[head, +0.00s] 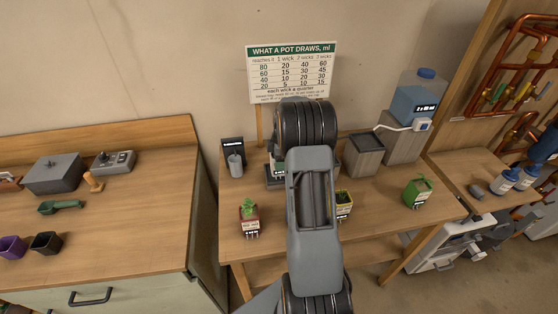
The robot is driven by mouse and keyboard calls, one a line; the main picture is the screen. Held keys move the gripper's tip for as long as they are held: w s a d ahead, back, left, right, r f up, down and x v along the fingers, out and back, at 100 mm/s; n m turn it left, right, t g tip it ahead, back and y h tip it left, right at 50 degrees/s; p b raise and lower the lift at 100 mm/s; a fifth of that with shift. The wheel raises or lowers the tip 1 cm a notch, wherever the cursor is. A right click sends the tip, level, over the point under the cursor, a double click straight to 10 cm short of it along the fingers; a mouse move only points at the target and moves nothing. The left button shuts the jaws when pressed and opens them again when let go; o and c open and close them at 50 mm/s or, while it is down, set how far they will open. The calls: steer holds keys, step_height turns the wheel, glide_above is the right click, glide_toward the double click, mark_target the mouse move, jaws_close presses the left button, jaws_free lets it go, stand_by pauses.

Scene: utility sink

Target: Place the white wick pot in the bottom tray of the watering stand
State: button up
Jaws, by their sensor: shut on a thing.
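I cannot make out the white wick pot in the head view. No watering stand with a bottom tray can be clearly identified; my arm covers the middle of the bench (290,238). A dark grey device with a small lit label (277,172) is partly hidden behind the arm. Three planted pots stand along the bench front: a red one (250,225) at left, a yellow one (345,207) partly behind my arm, and a green one (417,194) at right. My gripper is not visible; only arm links show.
A blue water tank (415,103) stands on a grey block, beside an open grey bin (363,157). A chart sign (291,72) rises at the back. The left counter (140,190) holds a grey box, a green scoop and dark pots. Copper pipes (522,60) are at right.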

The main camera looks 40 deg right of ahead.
steer(key=shift+f, duration=0.5)
steer(key=shift+f, duration=0.1)
steer(key=o, duration=1.1)
steer(key=shift+o, duration=0.2)
